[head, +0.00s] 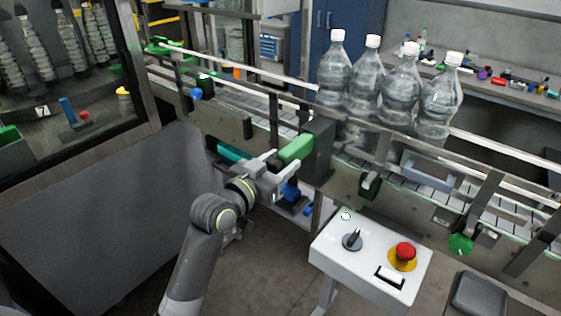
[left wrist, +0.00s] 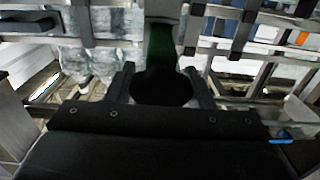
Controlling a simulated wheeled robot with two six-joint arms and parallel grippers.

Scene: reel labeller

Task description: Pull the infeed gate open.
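The infeed gate is a dark upright plate (head: 319,150) at the conveyor's near side, just left of the bottles. A green handle (head: 296,149) sticks out from it toward the left. My left gripper (head: 277,163) is at the near end of this handle, its fingers spread apart. In the left wrist view, a dark rounded end (left wrist: 161,86) lies between the two fingers, with a green strip (left wrist: 159,42) beyond it. The fingers look open around it; firm contact is not visible. My right gripper is not in view.
Several clear bottles (head: 402,88) stand on the conveyor right of the gate. A white control box (head: 367,270) with a red button (head: 404,252) stands in front of the conveyor, right of my left arm. A grey panel (head: 90,215) is at left.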

